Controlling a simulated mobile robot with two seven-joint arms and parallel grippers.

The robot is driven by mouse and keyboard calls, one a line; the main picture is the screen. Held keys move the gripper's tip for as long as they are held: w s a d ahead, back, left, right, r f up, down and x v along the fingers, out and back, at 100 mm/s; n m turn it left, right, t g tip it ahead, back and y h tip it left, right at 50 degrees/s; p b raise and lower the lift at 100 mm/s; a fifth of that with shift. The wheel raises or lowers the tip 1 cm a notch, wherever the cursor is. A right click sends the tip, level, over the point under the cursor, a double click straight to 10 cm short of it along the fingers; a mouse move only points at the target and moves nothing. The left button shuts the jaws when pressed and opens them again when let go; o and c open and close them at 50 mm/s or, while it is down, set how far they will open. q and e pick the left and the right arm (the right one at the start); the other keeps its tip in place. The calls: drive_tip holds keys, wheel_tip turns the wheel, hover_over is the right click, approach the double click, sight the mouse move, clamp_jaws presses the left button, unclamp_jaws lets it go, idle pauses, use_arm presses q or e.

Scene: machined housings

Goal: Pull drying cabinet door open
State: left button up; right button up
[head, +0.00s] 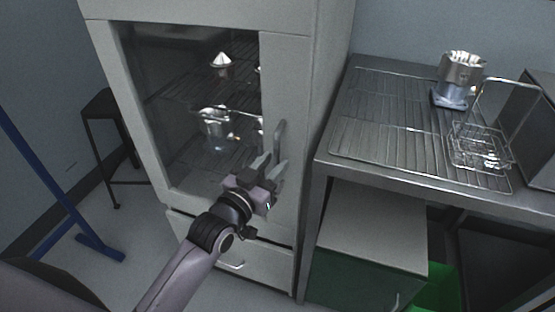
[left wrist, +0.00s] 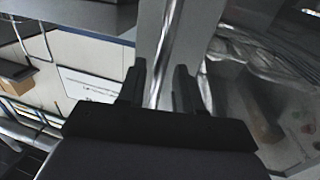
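The drying cabinet (head: 330,60) is tall and pale grey. Its door (head: 278,80) has a dark glass window and looks shut, flush with the body. A vertical bar handle (head: 281,138) stands on the door's right side. My left gripper (head: 270,168) is at the handle's lower part. In the left wrist view, its two fingers (left wrist: 158,88) are apart, with the shiny handle bar (left wrist: 169,45) running between them. A gap shows beside the bar, so the fingers do not look closed on it. The handle's lower end is hidden by the gripper in the head view. My right gripper is out of view.
Metal vessels (head: 216,128) stand on wire shelves behind the glass. A steel bench (head: 335,160) at right holds a rack, a wire basket (head: 482,150) and a metal housing (head: 462,70). A dark stool (head: 100,104) and blue stand (head: 60,190) are at left.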

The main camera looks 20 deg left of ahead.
use_arm(q)
drive_tip(key=shift+x, duration=1.1)
clamp_jaws()
drive_tip(key=shift+s, duration=0.15)
